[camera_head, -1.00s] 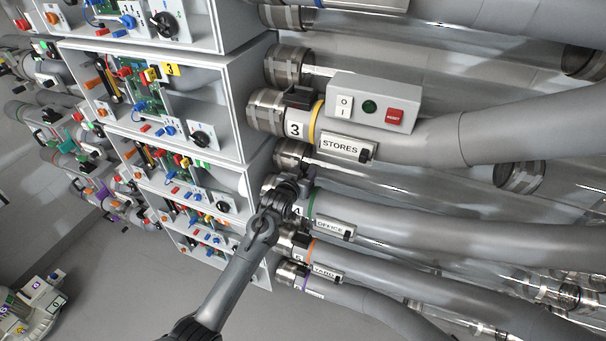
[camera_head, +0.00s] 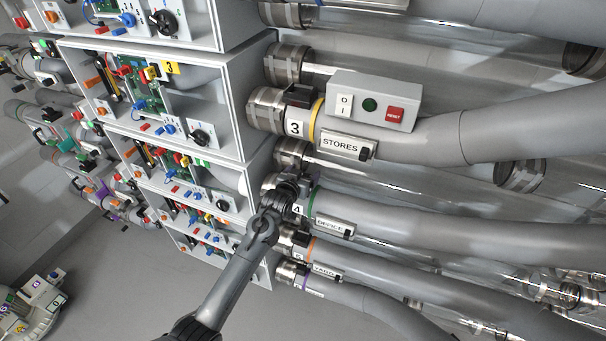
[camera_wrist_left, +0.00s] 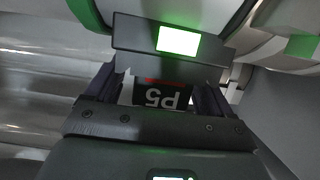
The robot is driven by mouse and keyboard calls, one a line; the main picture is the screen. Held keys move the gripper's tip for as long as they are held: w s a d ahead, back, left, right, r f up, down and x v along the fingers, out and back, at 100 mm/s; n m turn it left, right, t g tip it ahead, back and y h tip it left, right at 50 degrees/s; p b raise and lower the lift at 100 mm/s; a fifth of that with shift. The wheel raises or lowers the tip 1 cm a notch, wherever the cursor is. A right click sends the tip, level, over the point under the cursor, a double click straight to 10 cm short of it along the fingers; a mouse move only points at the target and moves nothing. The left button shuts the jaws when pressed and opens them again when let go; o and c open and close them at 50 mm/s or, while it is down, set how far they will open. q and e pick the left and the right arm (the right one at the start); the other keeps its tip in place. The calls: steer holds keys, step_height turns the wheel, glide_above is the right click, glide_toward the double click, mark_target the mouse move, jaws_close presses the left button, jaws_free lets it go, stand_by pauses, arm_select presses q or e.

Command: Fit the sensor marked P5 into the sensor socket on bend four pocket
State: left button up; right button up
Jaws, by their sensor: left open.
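The sensor marked P5 (camera_wrist_left: 160,97) shows in the left wrist view with its label upside down. My left gripper (camera_wrist_left: 165,88) is open, with its fingers on both sides of the sensor. Beyond the sensor is a dark block (camera_wrist_left: 128,32) with a lit green window (camera_wrist_left: 178,41); the sensor's far end meets or passes under it, and I cannot tell how deep it sits. In the head view my left gripper (camera_head: 290,188) is at bend four (camera_head: 345,208), which has a green band and an OFFICE plate, and hides the socket. My right gripper is not in view.
Bend three (camera_head: 400,142), with a STORES plate (camera_head: 346,147) and a grey switch box (camera_head: 372,102), lies just above. The YARD bend (camera_head: 390,280) lies just below. Open cabinets (camera_head: 165,100) with coloured parts stand left.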

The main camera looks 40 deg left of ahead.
arm_select(q)
steer(key=shift+s, duration=0.15)
steer(key=b+v, duration=0.1)
steer(key=v, duration=0.9)
steer(key=shift+s+b, duration=0.2)
steer(key=shift+b, duration=0.2)
steer(key=shift+d, duration=0.15)
steer(key=s+d+f+m+g+h+p, duration=0.2)
steer(key=s+d+f+g+p, duration=0.15)
steer(key=s+d, duration=0.55)
steer(key=s+d+f+m+g+h+p, duration=0.25)
steer(key=s+d+f+p, duration=0.2)
steer(key=s, duration=0.75)
steer(key=s+d+r+g, duration=0.2)
steer(key=s+d+g, duration=0.2)
steer(key=s, duration=0.6)
steer(key=shift+s+d+m, duration=0.15)
steer(key=shift+d+m, duration=0.15)
steer(key=shift+m, duration=0.15)
steer(key=shift+r, duration=0.15)
